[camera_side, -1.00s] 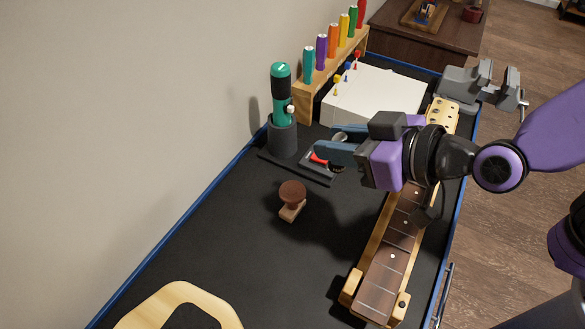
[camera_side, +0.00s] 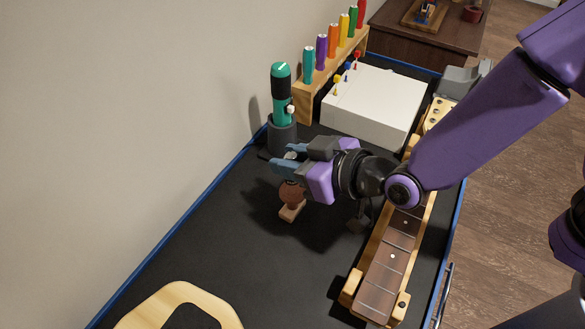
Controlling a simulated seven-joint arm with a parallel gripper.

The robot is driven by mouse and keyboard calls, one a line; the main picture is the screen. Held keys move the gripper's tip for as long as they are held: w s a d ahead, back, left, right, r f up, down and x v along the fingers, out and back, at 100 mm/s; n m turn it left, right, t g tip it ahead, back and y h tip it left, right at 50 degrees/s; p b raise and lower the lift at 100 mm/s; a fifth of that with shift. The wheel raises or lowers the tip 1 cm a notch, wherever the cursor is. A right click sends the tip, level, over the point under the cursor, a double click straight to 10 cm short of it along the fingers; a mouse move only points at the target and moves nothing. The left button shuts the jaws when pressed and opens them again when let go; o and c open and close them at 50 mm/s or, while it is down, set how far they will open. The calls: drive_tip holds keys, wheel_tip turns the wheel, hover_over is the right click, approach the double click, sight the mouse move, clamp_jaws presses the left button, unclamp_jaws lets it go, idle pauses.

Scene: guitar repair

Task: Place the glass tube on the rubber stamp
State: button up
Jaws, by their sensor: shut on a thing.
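My gripper (camera_side: 287,157) points left and is shut on a small, pale grey, shiny piece that looks like the glass tube (camera_side: 291,154). The fingers hide most of it. The rubber stamp (camera_side: 292,212) stands on the black mat with its round brown knob up and its light wooden base below. My fingers overlap the top of the knob in this view. The tube appears above the stamp, but I cannot tell whether they touch.
A white box (camera_side: 373,105) and a rack of coloured handles (camera_side: 333,60) are behind. A guitar neck (camera_side: 392,258) lies at right.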

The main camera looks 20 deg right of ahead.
drive_tip(key=shift+f, duration=1.4)
drive_tip(key=shift+f, duration=0.15)
drive_tip(key=o, duration=0.8)
drive_tip(key=shift+s+d+r, duration=0.2)
drive_tip(key=shift+s+r, duration=0.1)
drive_tip(key=shift+r, duration=0.05)
drive_tip(key=shift+v, duration=5.6)
